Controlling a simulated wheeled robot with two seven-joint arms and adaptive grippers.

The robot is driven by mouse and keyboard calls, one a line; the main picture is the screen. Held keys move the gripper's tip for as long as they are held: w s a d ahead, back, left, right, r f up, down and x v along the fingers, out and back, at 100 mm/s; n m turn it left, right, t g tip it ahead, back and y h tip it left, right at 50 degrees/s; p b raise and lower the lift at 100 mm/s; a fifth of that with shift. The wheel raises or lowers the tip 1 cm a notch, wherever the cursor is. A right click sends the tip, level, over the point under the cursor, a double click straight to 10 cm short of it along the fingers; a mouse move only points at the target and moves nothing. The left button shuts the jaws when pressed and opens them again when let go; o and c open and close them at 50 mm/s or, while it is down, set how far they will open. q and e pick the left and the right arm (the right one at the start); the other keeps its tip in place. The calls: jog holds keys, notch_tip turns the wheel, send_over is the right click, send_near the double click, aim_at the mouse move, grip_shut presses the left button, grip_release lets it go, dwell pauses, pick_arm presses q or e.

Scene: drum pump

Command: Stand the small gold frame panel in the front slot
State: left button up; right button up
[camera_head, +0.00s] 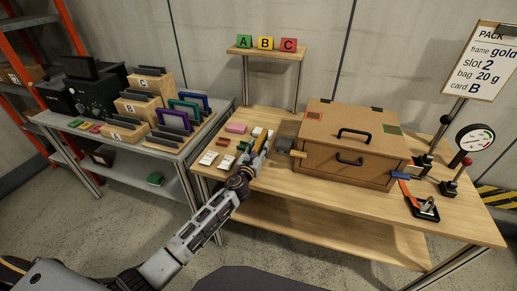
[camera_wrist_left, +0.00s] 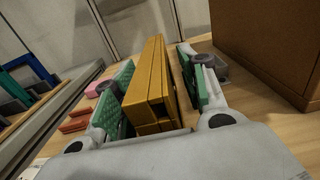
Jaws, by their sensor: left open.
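The small gold frame panel (camera_wrist_left: 155,88) stands upright between the two green-padded fingers of my left gripper (camera_wrist_left: 158,90) in the left wrist view. The fingers are open. A gap shows between the panel and the right pad; the left pad is close beside it, and I cannot tell if they touch. In the head view my left gripper (camera_head: 257,152) is over the left part of the wooden table, with a bit of gold at its tip. A slotted rack (camera_head: 178,137) with purple, teal and dark panels stands on the grey table. I cannot tell which slot is the front one. My right gripper is not in view.
A large wooden box (camera_head: 337,165) with black handles stands just right of my left gripper. Small pink, red, green and white items lie left of it. The grey table (camera_head: 62,124) also holds lettered wooden bins. A gauge (camera_head: 475,140) and a clipboard sign (camera_head: 487,64) stand at right.

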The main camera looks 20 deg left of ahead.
pick_arm(q)
jog(key=shift+r, duration=0.15)
jog(key=shift+s, duration=0.55)
jog(key=shift+s+a, duration=0.1)
jog(key=shift+s, duration=1.8)
jog(key=shift+s+a, duration=0.1)
jog(key=shift+s, duration=3.45)
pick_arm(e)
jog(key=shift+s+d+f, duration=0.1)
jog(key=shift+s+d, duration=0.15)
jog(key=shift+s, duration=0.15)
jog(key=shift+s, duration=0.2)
pick_arm(q)
jog(key=shift+o, duration=0.5)
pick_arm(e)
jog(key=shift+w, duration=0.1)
